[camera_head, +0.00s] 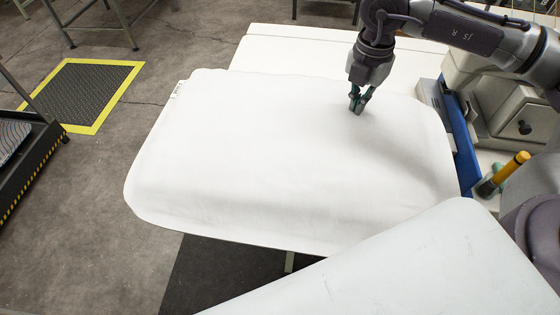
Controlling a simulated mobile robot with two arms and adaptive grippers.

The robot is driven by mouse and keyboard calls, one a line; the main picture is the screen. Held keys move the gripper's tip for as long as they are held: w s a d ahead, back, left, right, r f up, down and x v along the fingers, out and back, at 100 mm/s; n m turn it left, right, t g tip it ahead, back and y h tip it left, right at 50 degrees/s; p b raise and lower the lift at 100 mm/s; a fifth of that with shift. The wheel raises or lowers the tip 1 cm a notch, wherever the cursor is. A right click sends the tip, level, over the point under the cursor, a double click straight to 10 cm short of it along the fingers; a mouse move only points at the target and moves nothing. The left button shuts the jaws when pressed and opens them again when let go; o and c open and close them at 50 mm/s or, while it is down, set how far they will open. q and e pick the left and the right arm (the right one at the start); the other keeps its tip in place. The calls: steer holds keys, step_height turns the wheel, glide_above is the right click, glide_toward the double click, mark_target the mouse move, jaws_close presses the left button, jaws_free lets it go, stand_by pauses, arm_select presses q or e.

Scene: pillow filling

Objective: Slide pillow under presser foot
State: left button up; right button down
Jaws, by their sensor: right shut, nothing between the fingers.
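A large white pillow (260,165) lies flat on a white table (330,44). It covers most of the table's near part. A small white tag shows on its upper left edge. My right gripper (357,110) points down at the pillow's upper right part, with its fingers shut and nothing between them. Its tips appear to touch or nearly touch the cloth. A sewing machine (510,112) stands partly in view at the right, beside the pillow's right edge. The presser foot cannot be made out. My left gripper is not in view.
A blue strip (462,140) runs between the pillow and the machine. A yellow-capped tool (503,173) stands near the machine. A black mat with a yellow border (80,93) lies on the floor at left. A dark cart (28,150) stands at the left edge.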

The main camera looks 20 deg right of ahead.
mark_target(398, 115)
steer(key=shift+s+d+b, duration=0.1)
steer(key=shift+s+d, duration=0.2)
steer(key=shift+d, duration=0.35)
steer(key=shift+s+d+b, duration=0.15)
steer(key=shift+s+d, duration=0.15)
steer(key=shift+d, duration=0.3)
steer(key=shift+s+d+b, duration=0.1)
steer(key=shift+s+d, duration=0.2)
steer(key=shift+d, duration=0.35)
steer(key=shift+d, duration=0.1)
steer(key=shift+s+d+b, duration=0.15)
steer(key=shift+s+d, duration=0.2)
steer(key=shift+d, duration=0.35)
steer(key=shift+s+d+b, duration=0.2)
steer(key=shift+s+d, duration=0.15)
steer(key=shift+d, duration=0.4)
steer(key=shift+s+d+b, duration=0.15)
steer(key=shift+s+d, duration=0.2)
steer(key=shift+d, duration=0.35)
steer(key=shift+d, duration=0.1)
steer(key=shift+s+d+b, duration=0.15)
steer(key=shift+s+d, duration=0.2)
steer(key=shift+d, duration=0.4)
steer(key=shift+s+d+b, duration=0.2)
steer(key=shift+s+d, duration=0.2)
steer(key=shift+d, duration=0.3)
steer(key=shift+s+d+b, duration=0.15)
steer(key=shift+s+d, duration=0.2)
steer(key=shift+d, duration=0.4)
steer(key=shift+d, duration=0.1)
